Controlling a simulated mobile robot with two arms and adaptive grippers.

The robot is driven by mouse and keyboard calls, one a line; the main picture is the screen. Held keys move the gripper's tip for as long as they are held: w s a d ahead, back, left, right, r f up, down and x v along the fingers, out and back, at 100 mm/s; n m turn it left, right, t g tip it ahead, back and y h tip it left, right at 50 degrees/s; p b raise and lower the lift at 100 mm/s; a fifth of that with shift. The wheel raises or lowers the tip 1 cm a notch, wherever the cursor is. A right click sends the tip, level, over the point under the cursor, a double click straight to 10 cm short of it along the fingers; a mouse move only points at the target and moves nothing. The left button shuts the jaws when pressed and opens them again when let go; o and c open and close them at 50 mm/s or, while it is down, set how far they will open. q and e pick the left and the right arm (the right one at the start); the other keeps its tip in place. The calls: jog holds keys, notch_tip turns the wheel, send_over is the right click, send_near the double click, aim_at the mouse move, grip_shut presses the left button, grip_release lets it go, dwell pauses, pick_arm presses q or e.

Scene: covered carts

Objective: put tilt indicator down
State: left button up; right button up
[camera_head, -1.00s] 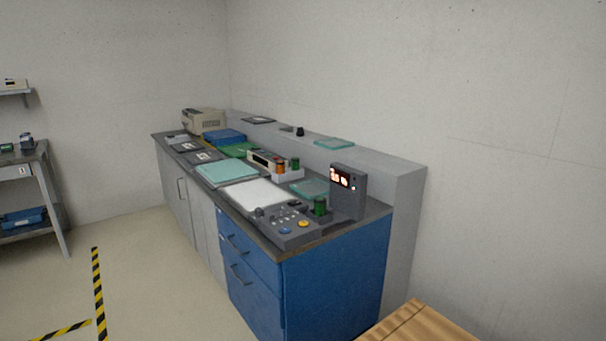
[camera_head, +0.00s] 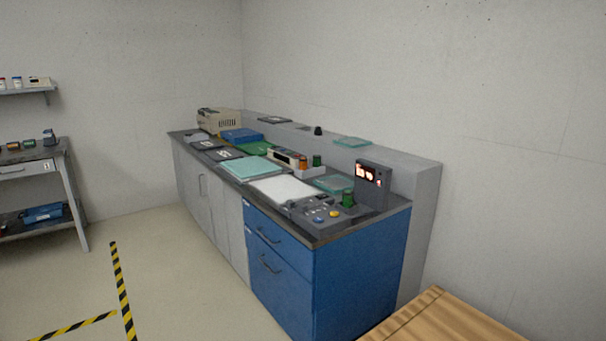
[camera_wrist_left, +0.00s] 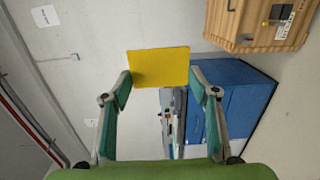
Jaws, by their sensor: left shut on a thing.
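A flat yellow square piece, which I take to be the tilt indicator (camera_wrist_left: 158,58), shows in the left wrist view. My left gripper (camera_wrist_left: 160,78) is shut on it, with one green-and-grey finger at each side edge. It is held in the air, with the blue cabinet (camera_wrist_left: 232,95) behind it. No gripper shows in the head view, and my right gripper is in neither current view.
A counter with a blue end cabinet (camera_head: 360,262) holds a control panel (camera_head: 316,215), a white sheet (camera_head: 283,190), teal trays and a beige device (camera_head: 219,120). A wooden crate (camera_head: 440,318) stands at the lower right. Shelving (camera_head: 30,168) is at left; striped tape crosses open floor.

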pick_arm(q)
jog(key=d+n+t+y, duration=0.1)
jog(key=d, duration=0.1)
jog(key=d+f+n+t+y, duration=0.1)
jog(key=d+n+t+y, duration=0.2)
jog(key=shift+w+d+f, duration=0.1)
jog(key=shift+d+f, duration=0.2)
jog(key=shift+f, duration=0.1)
pick_arm(e)
jog(key=shift+w+d+f, duration=0.1)
jog(key=shift+w+d, duration=0.1)
jog(key=shift+w, duration=0.05)
pick_arm(q)
jog(key=shift+f, duration=0.1)
pick_arm(e)
jog(key=shift+d, duration=0.15)
